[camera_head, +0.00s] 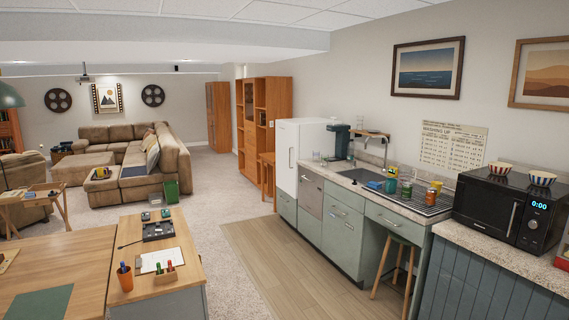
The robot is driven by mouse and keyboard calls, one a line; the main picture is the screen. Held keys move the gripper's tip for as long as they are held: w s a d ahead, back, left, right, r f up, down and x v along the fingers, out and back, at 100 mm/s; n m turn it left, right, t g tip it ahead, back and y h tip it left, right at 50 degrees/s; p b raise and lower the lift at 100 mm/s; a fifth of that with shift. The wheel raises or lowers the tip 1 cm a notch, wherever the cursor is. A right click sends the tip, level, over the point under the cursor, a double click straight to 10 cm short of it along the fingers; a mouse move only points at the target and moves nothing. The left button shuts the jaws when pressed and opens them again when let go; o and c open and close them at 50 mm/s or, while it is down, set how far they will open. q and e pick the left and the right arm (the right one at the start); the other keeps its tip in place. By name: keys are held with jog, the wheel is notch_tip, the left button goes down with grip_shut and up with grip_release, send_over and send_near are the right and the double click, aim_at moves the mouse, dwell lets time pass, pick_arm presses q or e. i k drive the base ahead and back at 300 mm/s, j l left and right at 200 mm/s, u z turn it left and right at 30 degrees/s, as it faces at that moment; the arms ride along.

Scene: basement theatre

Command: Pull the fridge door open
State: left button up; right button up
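The white fridge (310,140) stands against the right wall, at the far end of the kitchen counter. Its door (283,148) faces left and looks closed. A thin upright handle (290,158) shows on the door. The lower front of the fridge is partly hidden by the counter cabinets. Neither of my grippers is in view.
The counter (401,200) with sink and jars runs along the right wall. A stool (399,262) stands under it, and a black microwave (507,210) is nearer. A wooden desk (165,280) stands left. The wood floor (285,262) between is clear.

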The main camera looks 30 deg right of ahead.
aim_at(287, 133)
jog(key=i+l+z, duration=0.3)
jog(key=i+z, duration=0.15)
jog(key=i+l+z, duration=0.25)
jog(key=i, duration=0.5)
jog(key=i+z, duration=0.25)
jog(key=i, duration=4.55)
jog(key=i+u, duration=0.1)
jog(key=i, duration=0.75)
jog(key=i+l+u, duration=0.1)
jog(key=i, duration=0.75)
